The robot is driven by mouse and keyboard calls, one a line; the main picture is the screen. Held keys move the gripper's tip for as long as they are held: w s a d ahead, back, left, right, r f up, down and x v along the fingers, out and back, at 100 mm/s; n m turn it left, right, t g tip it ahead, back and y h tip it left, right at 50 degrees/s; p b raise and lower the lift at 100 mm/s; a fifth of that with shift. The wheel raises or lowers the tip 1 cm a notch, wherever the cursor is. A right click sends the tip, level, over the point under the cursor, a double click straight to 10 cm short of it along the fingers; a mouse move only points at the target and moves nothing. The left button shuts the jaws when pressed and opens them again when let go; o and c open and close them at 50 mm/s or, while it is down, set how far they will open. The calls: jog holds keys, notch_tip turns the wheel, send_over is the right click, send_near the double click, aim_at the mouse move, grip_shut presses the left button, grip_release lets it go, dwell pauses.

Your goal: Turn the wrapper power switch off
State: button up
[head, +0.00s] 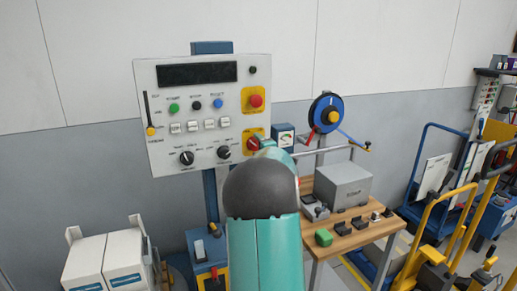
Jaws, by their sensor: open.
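The wrapper control panel (160,100) is a pale upright board on a blue post. Its power switch looks to be the red rotary knob (253,144) on a yellow plate at the lower right. My teal arm with its dark round joint rises in front of the panel. My gripper (268,146) is at the right side of the red knob, mostly hidden behind my arm. It is open. Whether it touches the knob cannot be told, and the knob's exact angle is unclear.
A red emergency button (256,101) on yellow sits above the knob. Two black dials (187,158) and several coloured buttons are to the left. A small gauge box (285,138) is close on the right. A wooden bench (345,241) with a grey box (343,187) stands further right.

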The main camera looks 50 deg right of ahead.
jog(key=v, duration=1.3)
jog(key=shift+s+a, duration=0.15)
jog(key=shift+s, duration=0.2)
jog(key=w+a+r+m+g+y, duration=0.1)
jog(key=w+a+m+g, duration=0.3)
jog(key=a, duration=0.8)
jog(key=w+a+m+y, duration=0.15)
jog(key=a+m, duration=0.35)
jog(key=a, duration=0.7)
jog(key=s+a+f+m+g+y, duration=0.1)
jog(key=s+a+f+g+y, duration=0.1)
jog(key=s+a, duration=0.3)
jog(key=s+a+f+m+g+y, duration=0.1)
jog(key=s+a, duration=0.4)
jog(key=a, duration=0.8)
jog(key=s+a+f+m+g+y, duration=0.1)
jog(key=s+a+f+g+y, duration=0.1)
jog(key=s+a, duration=0.3)
jog(key=a+f+y, duration=0.1)
jog(key=a, duration=0.2)
jog(key=shift+a+f+g+y, duration=0.35)
jog(key=shift+a+g, duration=0.05)
